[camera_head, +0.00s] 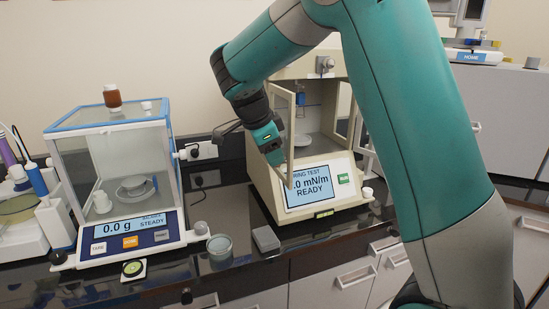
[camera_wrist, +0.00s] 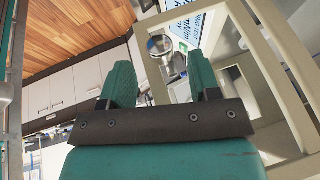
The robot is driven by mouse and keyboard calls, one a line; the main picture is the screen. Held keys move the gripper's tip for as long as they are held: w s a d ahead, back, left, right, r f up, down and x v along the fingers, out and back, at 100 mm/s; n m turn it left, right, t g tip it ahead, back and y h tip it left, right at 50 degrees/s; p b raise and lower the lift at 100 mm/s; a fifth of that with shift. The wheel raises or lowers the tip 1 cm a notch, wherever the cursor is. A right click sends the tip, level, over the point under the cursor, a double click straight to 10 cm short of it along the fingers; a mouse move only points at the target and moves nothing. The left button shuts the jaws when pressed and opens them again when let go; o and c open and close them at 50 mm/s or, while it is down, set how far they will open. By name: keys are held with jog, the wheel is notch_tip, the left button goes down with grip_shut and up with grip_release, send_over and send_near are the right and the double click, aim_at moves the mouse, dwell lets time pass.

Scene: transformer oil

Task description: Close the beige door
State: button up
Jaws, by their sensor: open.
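The beige ring test instrument (camera_head: 262,185) stands on the dark counter. Its beige-framed glass door (camera_head: 291,115) is swung open toward the front, and the chamber behind shows a small dish. My gripper (camera_head: 272,150) is at the door's left side, low down, and partly overlaps it in the head view. In the wrist view my gripper (camera_wrist: 163,80) has its two teal fingers apart. A beige door bar (camera_wrist: 149,68) shows in the gap between them. I cannot tell whether a finger touches it. Another beige frame bar (camera_wrist: 275,60) runs along the right.
A blue-framed balance (camera_head: 115,170) with a glass case stands at left. A glass beaker (camera_head: 220,248) and a grey block (camera_head: 265,238) sit in front, between the two instruments. White drawers (camera_head: 355,276) are below the counter. My arm covers the instrument's right side.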

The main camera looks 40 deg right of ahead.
jog(key=shift+x, duration=1.65)
grip_shut()
